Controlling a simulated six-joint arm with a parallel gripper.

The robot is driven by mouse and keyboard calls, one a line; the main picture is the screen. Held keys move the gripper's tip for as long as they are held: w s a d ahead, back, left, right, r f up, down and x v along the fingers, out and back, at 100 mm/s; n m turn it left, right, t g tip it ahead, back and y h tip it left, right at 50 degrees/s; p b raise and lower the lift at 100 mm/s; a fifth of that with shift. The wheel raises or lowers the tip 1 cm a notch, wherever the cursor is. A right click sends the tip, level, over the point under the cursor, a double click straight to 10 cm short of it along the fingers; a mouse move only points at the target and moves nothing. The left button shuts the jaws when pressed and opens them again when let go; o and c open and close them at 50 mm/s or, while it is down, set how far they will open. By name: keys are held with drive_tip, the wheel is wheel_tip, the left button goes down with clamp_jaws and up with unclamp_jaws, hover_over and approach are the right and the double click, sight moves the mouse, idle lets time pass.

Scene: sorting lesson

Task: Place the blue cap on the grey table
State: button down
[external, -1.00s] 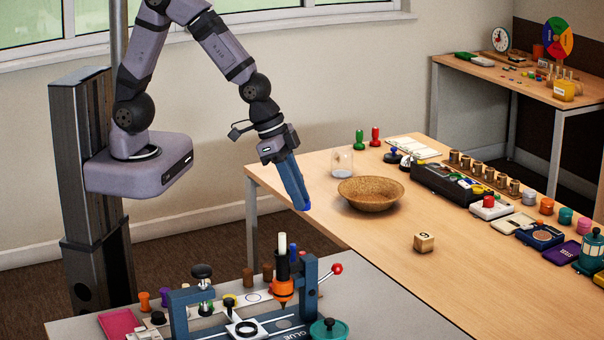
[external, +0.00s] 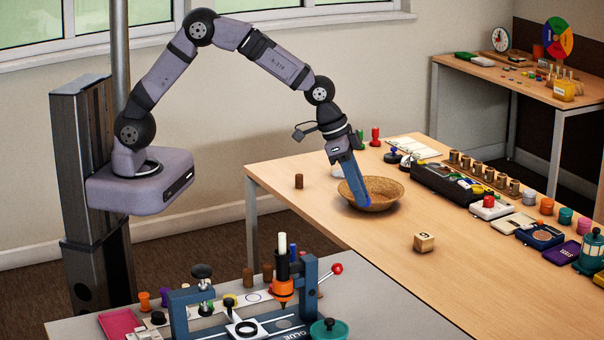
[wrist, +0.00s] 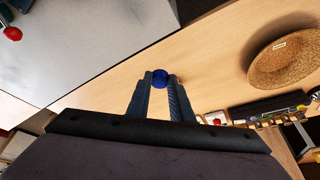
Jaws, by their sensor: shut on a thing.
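My gripper (external: 363,203) points down over the wooden table, in front of the left side of the wicker bowl in the external view. In the wrist view my gripper (wrist: 160,82) is shut on the blue cap (wrist: 160,76), which sits between the fingertips. In the external view only a bit of blue shows at the fingertips, and its height over the wood is hard to tell. The grey table (external: 405,318) lies at the front left, away from the gripper; in the wrist view it (wrist: 80,45) fills the upper left.
The wicker bowl (external: 390,188) is right beside the gripper. A wooden cube (external: 424,242) and a brown cylinder (external: 298,181) stand on the wooden table (external: 330,225). A blue press frame (external: 190,305) occupies part of the grey table. The grey table's right part looks clear.

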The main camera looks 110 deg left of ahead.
drive_tip(key=w+a+f+b, duration=0.2)
drive_tip(key=w+a, duration=0.1)
drive_tip(key=a, duration=0.5)
drive_tip(key=w+a+f+b, duration=0.2)
drive_tip(key=w+a, duration=0.1)
drive_tip(key=a, duration=0.5)
drive_tip(key=shift+a+n, duration=0.15)
drive_tip(key=shift+n, duration=0.25)
drive_tip(key=shift+f, duration=0.1)
drive_tip(key=shift+f+p, duration=0.6)
drive_tip(key=shift+f, duration=4.2)
drive_tip(key=shift+f, duration=0.2)
drive_tip(key=c, duration=1.6)
unclamp_jaws()
